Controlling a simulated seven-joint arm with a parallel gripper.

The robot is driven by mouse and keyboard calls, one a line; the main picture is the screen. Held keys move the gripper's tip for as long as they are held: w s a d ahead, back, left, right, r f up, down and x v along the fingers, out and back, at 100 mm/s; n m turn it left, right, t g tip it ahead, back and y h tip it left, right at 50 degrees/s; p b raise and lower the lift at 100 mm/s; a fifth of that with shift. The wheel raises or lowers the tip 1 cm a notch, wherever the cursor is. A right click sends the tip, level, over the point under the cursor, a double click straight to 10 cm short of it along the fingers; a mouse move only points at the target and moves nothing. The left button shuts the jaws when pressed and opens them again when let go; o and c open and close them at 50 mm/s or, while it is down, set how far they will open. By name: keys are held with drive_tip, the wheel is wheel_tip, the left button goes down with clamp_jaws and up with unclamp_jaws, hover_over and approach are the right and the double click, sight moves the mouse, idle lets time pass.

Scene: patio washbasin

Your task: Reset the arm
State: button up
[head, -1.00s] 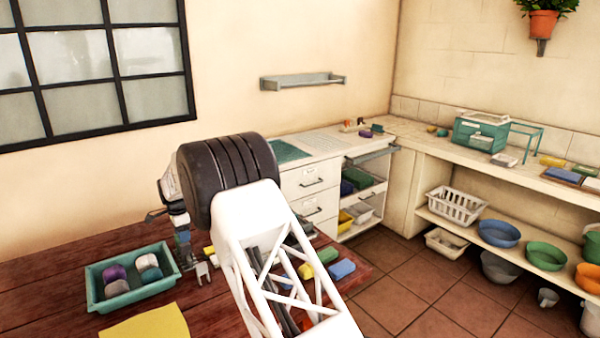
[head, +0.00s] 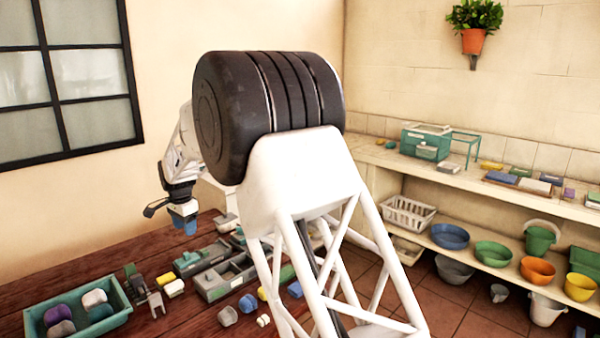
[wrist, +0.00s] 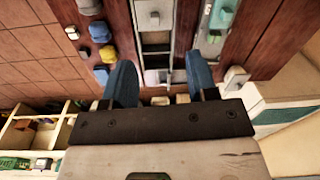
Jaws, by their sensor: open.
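My arm (head: 305,170) rises folded in the middle of the head view, white lattice below and a thick black joint on top. My gripper (head: 183,226) hangs pointing down above the wooden table (head: 60,272), left of the arm, with its blue fingertips clear of the items below. In the wrist view, the two blue fingers of my gripper (wrist: 158,65) are spread apart with nothing held between them. A grey compartment tray (wrist: 156,38) shows beyond and between the fingers.
A teal tray (head: 125,316) with several rounded pieces stands at the table's left. Yellow blocks (head: 174,287), a grey organizer (head: 222,275) and blue pieces (head: 247,303) lie near my arm. Shelves with basins (head: 450,236) line the right wall. The air around the gripper is clear.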

drive_tip(key=s+d+r+n, duration=0.1)
drive_tip(key=s+d+r, duration=0.45)
drive_tip(key=d, duration=0.65)
drive_tip(key=s+d+r+n+t, duration=0.1)
drive_tip(key=s+d+r, duration=0.5)
drive_tip(key=d, duration=0.6)
drive_tip(key=s+d+r+n, duration=0.1)
drive_tip(key=s+d+r, duration=0.3)
drive_tip(key=s+d, duration=0.5)
drive_tip(key=s+d+f+n, duration=0.1)
drive_tip(key=s+d+f, duration=0.1)
drive_tip(key=s+d, duration=0.5)
drive_tip(key=s+d+f+n, duration=0.1)
drive_tip(key=s+d+f, duration=0.1)
drive_tip(key=s+d, duration=0.5)
drive_tip(key=s+d+f+n+t, duration=0.1)
drive_tip(key=s+d, duration=0.6)
drive_tip(key=s, duration=1)
drive_tip(key=shift+d+f+n+h, duration=0.3)
drive_tip(key=shift+d+f+n, duration=0.15)
drive_tip(key=shift+f, duration=0.45)
